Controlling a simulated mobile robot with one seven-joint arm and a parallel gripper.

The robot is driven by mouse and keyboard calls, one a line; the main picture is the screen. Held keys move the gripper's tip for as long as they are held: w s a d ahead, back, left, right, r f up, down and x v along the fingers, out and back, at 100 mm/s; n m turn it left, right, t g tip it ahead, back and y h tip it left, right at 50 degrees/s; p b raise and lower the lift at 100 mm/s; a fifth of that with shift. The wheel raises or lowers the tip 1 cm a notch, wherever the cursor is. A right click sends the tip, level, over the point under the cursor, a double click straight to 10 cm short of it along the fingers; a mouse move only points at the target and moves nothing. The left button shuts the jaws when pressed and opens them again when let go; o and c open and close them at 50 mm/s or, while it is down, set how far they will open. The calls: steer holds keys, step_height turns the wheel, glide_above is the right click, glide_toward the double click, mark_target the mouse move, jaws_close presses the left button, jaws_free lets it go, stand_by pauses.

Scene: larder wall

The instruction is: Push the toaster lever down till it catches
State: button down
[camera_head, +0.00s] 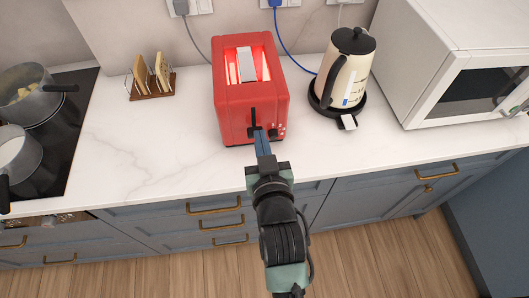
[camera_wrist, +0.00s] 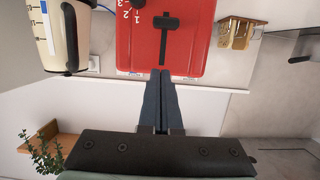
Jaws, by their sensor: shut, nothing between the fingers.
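The red toaster (camera_head: 232,112) stands on the counter, and both its slots glow orange-red. Its front fills the top of the wrist view (camera_wrist: 190,52), where its numerals appear upside down. The black lever (camera_wrist: 167,22) sits at the end of its dark vertical track nearest the toaster's base, so it is down. My gripper (camera_head: 258,131) is in front of the toaster's lever side. In the wrist view its two fingers (camera_wrist: 161,72) are together and empty, with tips near the upper end of the track, apart from the lever in the picture.
A cream kettle (camera_head: 345,70) stands right of the toaster, with a white microwave (camera_head: 440,70) beyond. A toast rack (camera_head: 152,78) stands left. Pots (camera_head: 30,98) sit on the dark hob (camera_head: 62,130).

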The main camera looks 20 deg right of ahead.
steer(key=shift+v, duration=2.15)
steer(key=shift+r, duration=0.1)
steer(key=w+a+r+n+t+y, duration=0.1)
steer(key=w+a+r+t, duration=0.1)
steer(key=r, duration=0.7)
steer(key=w+a+r+t, duration=0.2)
steer(key=r, duration=0.8)
steer(key=w+a+r+n+t+y, duration=0.1)
steer(key=w+a+r+t, duration=0.2)
steer(key=r, duration=0.6)
steer(key=s+a+r+t, duration=0.2)
steer(key=s+r, duration=0.1)
steer(key=r, duration=0.4)
steer(key=s+a+r+t+y, duration=0.1)
steer(key=s+a+r+t, duration=0.1)
steer(key=r, duration=0.6)
steer(key=s+a+r+n+t+y, duration=0.1)
steer(key=s+a+r, duration=0.1)
steer(key=s+r, duration=0.2)
step_height(320, 180, up, 4)
steer(key=shift+s+a+f+t, duration=0.2)
steer(key=shift+s+a+t, duration=0.05)
steer(key=shift+s+t, duration=0.15)
